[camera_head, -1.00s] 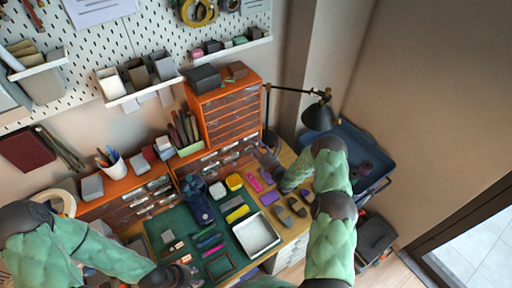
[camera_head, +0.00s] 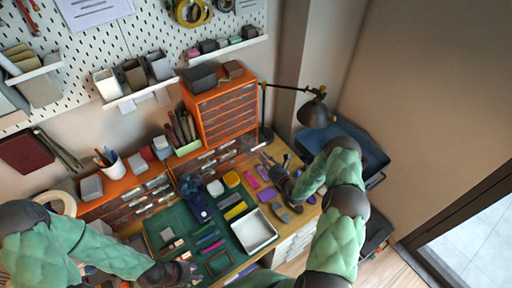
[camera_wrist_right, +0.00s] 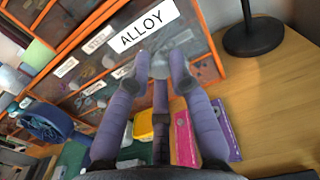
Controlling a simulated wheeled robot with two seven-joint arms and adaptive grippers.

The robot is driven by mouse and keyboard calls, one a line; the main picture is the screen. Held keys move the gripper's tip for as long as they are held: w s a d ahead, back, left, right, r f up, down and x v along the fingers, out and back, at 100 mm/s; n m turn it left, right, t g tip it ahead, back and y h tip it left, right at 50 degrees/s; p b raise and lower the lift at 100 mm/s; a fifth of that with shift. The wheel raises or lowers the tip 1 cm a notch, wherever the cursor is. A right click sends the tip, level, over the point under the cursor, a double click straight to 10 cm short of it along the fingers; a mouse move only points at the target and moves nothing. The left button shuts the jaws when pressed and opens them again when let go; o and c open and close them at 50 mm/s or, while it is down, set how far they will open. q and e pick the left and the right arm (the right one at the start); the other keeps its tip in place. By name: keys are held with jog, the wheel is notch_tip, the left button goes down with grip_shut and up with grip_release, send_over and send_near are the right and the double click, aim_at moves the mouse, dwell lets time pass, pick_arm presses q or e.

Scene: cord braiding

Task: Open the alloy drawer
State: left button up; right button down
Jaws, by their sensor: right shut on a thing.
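The alloy drawer (camera_wrist_right: 205,72) has a see-through front with a white label reading ALLOY (camera_wrist_right: 143,25) in the right wrist view. My right gripper (camera_wrist_right: 160,66) has its purple-grey fingers closed around a small round grey knob at the lower part of this front. In the head view my right gripper (camera_head: 267,161) is at the right end of the low drawer row. How far the drawer stands out cannot be told. My left gripper (camera_head: 188,273) is low over the front of the green mat, away from the drawers; its fingers are too small to read.
A black lamp base (camera_wrist_right: 253,36) stands right of the drawer. A yellow box (camera_wrist_right: 143,125) and pink and purple pieces (camera_wrist_right: 184,138) lie below my right gripper. A white tray (camera_head: 254,232) and blue fan (camera_head: 195,198) are on the green mat. Bare wood (camera_wrist_right: 265,115) is free at right.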

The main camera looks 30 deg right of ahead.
jog(key=shift+s+d+r, duration=0.1)
jog(key=shift+s+d, duration=0.05)
jog(key=shift+s, duration=0.45)
jog(key=shift+s+d+r, duration=0.1)
jog(key=shift+s, duration=0.45)
jog(key=c, duration=1.1)
grip_release()
jog(key=shift+f, duration=0.1)
jog(key=s, duration=0.4)
jog(key=s+d, duration=0.1)
jog(key=s, duration=0.7)
jog(key=shift+d, duration=0.25)
